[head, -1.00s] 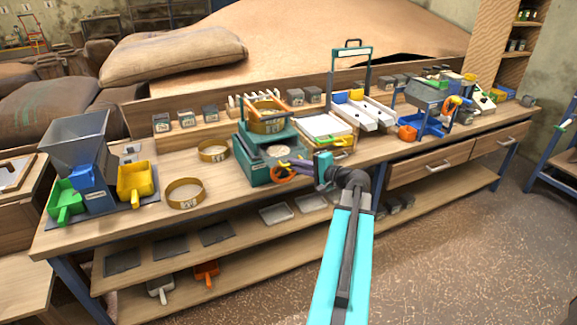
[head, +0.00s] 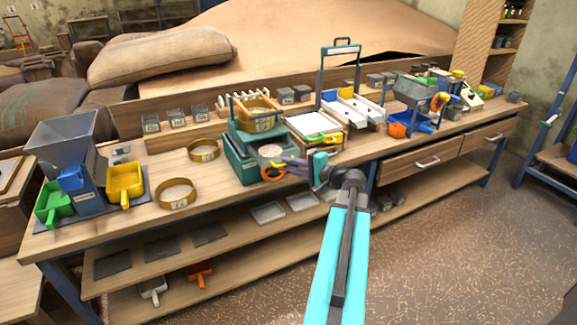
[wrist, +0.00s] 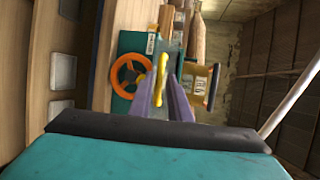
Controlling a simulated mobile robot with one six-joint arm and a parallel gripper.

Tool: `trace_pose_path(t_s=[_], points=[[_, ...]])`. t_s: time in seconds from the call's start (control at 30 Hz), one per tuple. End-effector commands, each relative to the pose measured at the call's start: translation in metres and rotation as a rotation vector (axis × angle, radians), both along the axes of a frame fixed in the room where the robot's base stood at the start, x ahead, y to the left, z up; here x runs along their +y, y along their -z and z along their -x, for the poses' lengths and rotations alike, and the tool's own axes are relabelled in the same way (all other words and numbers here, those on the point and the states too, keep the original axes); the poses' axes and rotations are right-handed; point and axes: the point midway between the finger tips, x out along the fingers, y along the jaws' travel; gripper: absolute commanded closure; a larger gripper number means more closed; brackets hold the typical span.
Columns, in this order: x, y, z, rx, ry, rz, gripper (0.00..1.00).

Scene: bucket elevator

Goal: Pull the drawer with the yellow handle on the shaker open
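The shaker (head: 240,165) is a green machine on the bench with a round sieve (head: 262,115) on top. In the wrist view its green face (wrist: 135,45) is ahead, with an orange handwheel (wrist: 127,76) at left. The yellow handle (wrist: 161,66) lies between and just beyond my purple fingertips; I cannot tell whether they touch it. My gripper (wrist: 163,82) shows a gap between its fingers and looks open. In the head view my gripper (head: 290,162) is at the shaker's front right, beside the orange handwheel (head: 273,173), and the yellow handle is not clearly visible. The drawer looks shut.
A white tray with a green-yellow handle (head: 322,138) stands right of the shaker. Loose sieves (head: 177,194) and a grey hopper machine (head: 75,165) are at left. A lower shelf (head: 225,262) runs under the bench. The floor (head: 440,270) in front is clear.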

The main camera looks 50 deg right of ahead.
Motion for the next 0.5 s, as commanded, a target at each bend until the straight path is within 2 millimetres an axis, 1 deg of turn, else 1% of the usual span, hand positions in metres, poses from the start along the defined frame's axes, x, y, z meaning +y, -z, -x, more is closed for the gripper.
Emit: trace_pose_path(t_s=[0.17,0.5], points=[[0.0,-0.002,0.017,0.0,0.003,0.001,0.83],[-0.001,-0.012,0.063,-0.001,0.004,0.0,0.83]])
